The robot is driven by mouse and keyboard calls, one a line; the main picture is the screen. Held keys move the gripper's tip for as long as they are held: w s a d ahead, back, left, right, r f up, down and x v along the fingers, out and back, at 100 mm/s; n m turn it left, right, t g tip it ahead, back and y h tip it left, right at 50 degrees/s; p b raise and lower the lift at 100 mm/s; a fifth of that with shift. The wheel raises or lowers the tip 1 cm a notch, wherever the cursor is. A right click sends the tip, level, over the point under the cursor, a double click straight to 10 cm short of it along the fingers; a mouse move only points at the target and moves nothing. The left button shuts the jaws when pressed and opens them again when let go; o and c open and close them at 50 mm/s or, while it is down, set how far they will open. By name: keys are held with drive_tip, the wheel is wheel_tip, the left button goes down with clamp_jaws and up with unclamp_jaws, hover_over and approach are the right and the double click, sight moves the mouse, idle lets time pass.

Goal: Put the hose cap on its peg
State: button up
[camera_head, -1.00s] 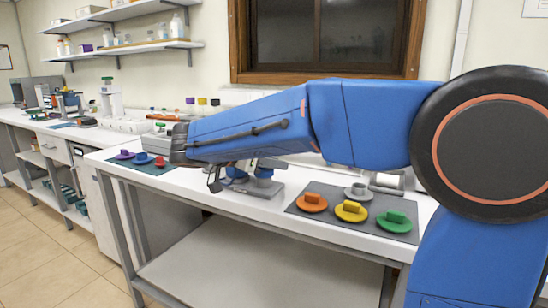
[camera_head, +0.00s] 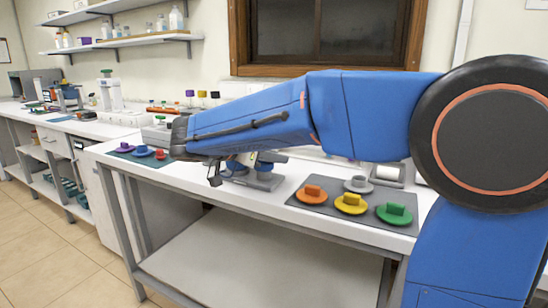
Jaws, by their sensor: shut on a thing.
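My gripper (camera_head: 215,174) hangs below the front end of my blue arm, over the front edge of the white bench (camera_head: 235,199). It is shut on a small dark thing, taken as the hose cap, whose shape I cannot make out. Behind it on the bench stands a grey device (camera_head: 264,180) with a flat base, partly hidden by my arm. No peg can be told apart clearly; my arm covers part of the bench.
A dark mat (camera_head: 318,206) on the right holds orange (camera_head: 312,194), yellow (camera_head: 351,204), green (camera_head: 394,214) and grey (camera_head: 358,185) round pieces. A left mat holds purple (camera_head: 124,148), blue (camera_head: 143,152) and red (camera_head: 160,155) pieces. A wall and window stand behind.

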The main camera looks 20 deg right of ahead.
drive_tip(key=shift+f, duration=0.55)
idle(0.6)
drive_tip(key=o, duration=0.8)
drive_tip(key=shift+c, duration=0.2)
drive_tip(key=v, duration=1.1)
idle(0.5)
